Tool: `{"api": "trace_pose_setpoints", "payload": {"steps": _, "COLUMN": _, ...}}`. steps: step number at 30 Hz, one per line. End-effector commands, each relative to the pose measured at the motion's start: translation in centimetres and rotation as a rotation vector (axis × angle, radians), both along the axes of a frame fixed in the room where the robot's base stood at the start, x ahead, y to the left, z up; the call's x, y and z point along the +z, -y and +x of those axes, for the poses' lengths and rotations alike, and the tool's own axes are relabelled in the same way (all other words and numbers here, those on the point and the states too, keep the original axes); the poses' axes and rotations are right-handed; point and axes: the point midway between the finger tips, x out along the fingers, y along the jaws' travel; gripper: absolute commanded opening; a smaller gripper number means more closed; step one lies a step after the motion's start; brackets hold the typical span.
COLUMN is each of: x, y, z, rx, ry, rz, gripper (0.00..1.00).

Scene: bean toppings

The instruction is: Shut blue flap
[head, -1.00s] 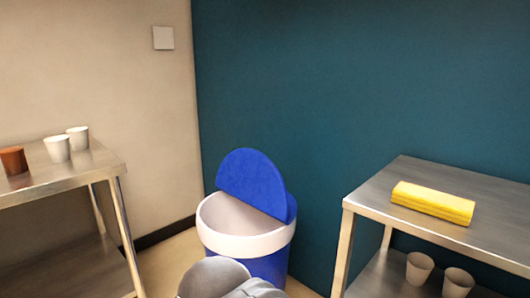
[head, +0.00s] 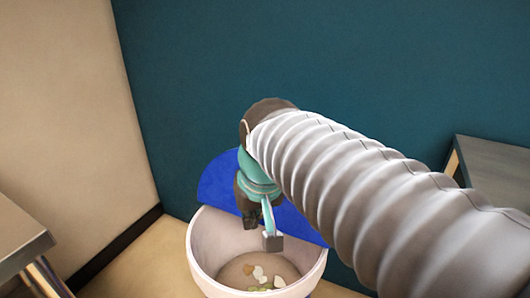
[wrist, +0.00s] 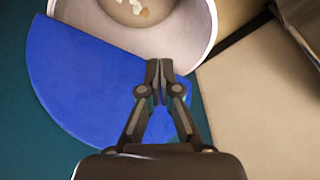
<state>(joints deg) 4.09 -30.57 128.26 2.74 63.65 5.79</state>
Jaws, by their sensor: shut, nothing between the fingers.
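The blue flap (head: 216,186) stands raised at the back of the bin, open, partly hidden behind my gripper in the head view. In the wrist view the flap (wrist: 75,80) is a large blue half-disc along the bin's edge. The bin (head: 207,246) has a white upper part and is open on top. My gripper (head: 261,232) hangs in front of the flap, over the bin opening. In the wrist view my gripper (wrist: 158,75) is shut and empty, its tips near where the flap meets the rim. I cannot tell whether they touch the flap.
Pale and green scraps (head: 260,276) lie inside the bin. A metal table (head: 22,238) stands at the left and another (head: 492,160) at the right. The teal wall (head: 400,60) is close behind the bin.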

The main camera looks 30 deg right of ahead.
Motion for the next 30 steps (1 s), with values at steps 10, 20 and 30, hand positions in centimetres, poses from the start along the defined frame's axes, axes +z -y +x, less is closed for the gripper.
{"api": "trace_pose_setpoints", "payload": {"steps": 10, "x": 6.1, "y": 4.6, "z": 8.8, "rx": -0.319, "ry": -0.288, "rz": 0.152, "gripper": 0.00}}
{"api": "trace_pose_setpoints", "payload": {"steps": 20, "x": 8.0, "y": 9.1, "z": 15.1, "rx": -0.529, "ry": -0.513, "rz": 0.257, "gripper": 0.00}}
{"api": "trace_pose_setpoints", "payload": {"steps": 30, "x": 8.1, "y": 13.0, "z": 18.4, "rx": -0.656, "ry": -0.667, "rz": 0.315, "gripper": 0.00}}
